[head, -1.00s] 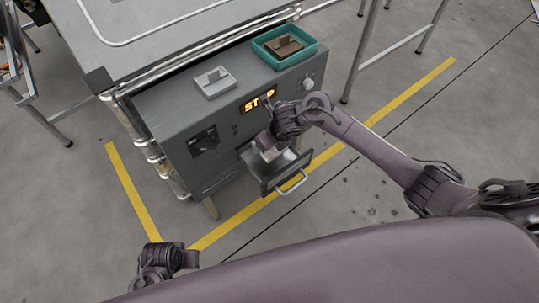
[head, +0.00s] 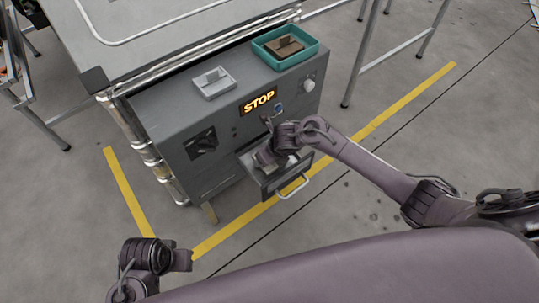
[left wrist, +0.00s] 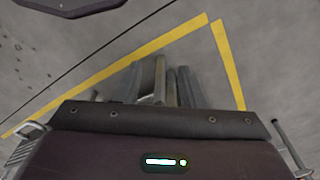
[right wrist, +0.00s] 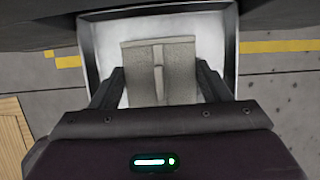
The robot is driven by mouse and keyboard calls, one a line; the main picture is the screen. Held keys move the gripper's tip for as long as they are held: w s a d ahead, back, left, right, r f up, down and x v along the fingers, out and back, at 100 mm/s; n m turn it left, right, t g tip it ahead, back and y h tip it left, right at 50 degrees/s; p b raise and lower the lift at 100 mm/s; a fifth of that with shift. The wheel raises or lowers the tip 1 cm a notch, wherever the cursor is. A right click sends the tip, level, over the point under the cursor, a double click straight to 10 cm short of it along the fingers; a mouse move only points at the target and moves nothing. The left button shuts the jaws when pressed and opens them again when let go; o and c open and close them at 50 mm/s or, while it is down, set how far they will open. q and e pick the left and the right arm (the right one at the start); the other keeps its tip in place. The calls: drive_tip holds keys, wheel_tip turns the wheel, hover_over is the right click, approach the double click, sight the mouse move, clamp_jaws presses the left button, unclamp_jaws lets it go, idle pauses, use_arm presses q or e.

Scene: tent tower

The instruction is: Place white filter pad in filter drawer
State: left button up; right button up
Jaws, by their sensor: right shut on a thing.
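The white filter pad (right wrist: 178,75), a pale square with an upright rib, is between the fingers of my right gripper (right wrist: 158,88). In the right wrist view, the pad is over the bright interior of the open filter drawer (right wrist: 215,30). Whether it touches the drawer floor cannot be told. In the head view, my right gripper (head: 266,160) reaches down into the pulled-out drawer (head: 291,182) and hides most of the pad.
The grey machine (head: 170,115) has a lit STOP sign (head: 259,101) and a knob (head: 308,85). On top are a light grey tray (head: 228,92) and a teal tray (head: 268,58) holding a brown pad (head: 286,46). Yellow lines (head: 410,95) mark the floor.

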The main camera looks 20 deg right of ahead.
drive_tip(key=o, duration=1)
drive_tip(key=shift+c, duration=0.2)
use_arm(q)
drive_tip(key=shift+r, duration=0.1)
use_arm(e)
drive_tip(key=shift+r+p, duration=0.25)
drive_tip(key=shift+p, duration=0.1)
use_arm(q)
wheel_tip(320, 180, down, 14)
drive_tip(key=a+p, duration=0.2)
drive_tip(key=p, duration=0.2)
drive_tip(key=shift+s+n+t, duration=0.3)
drive_tip(key=shift+s, duration=0.15)
use_arm(e)
drive_tip(key=v, duration=1.1)
drive_tip(key=shift+r, duration=0.4)
drive_tip(key=shift+s, duration=0.1)
